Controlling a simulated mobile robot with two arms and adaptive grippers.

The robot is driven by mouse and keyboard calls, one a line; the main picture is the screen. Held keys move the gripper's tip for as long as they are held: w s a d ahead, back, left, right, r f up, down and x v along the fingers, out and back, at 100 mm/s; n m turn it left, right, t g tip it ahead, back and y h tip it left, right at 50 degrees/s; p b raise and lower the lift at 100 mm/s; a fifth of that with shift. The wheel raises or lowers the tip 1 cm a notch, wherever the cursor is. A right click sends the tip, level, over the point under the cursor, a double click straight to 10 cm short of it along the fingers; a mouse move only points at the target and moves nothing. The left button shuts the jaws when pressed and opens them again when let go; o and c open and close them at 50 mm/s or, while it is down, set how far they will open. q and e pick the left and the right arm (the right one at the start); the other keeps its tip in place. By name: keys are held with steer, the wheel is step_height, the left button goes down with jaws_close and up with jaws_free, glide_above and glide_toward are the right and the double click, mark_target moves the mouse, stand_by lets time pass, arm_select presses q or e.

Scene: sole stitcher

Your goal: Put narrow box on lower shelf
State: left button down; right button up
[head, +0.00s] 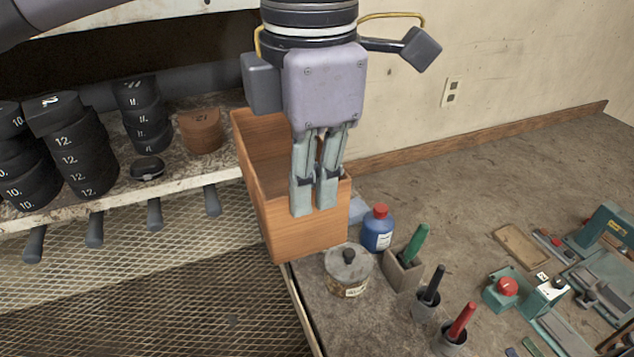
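The narrow box (305,232) is a tall, open-topped wooden box, seen from its narrow end. It is near the left edge of the workbench, beside the shelf. My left gripper (316,207) is over the box's near end wall, with its fingers pointing down and close together. The wall's top edge appears to be between the fingers. The upper shelf (175,180) is at the left and holds several black pieces. The lower shelf (120,257) is a metal mesh surface below it. My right gripper is not in view.
The workbench (430,175) holds a lidded tin (347,272), a blue bottle (377,232) and several handled tools near the box. Black stacks (80,150) and a brown round piece (201,131) sit on the upper shelf. Pegs (154,215) stick out below its edge. The mesh looks clear.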

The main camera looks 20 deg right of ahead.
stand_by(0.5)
arm_select(q)
steer(key=shift+w, duration=0.2)
steer(key=shift+w+f, duration=0.1)
steer(key=shift+w, duration=0.25)
steer(key=shift+w+p, duration=0.35)
steer(key=shift+w, duration=0.1)
steer(key=shift+w+f+p, duration=0.1)
steer(key=shift+w+p, duration=0.35)
steer(key=shift+w, duration=0.7)
steer(key=shift+w+a+f+p, duration=0.15)
steer(key=shift+w+p, duration=0.6)
steer(key=shift+w, duration=1.15)
steer(key=shift+w, duration=0.1)
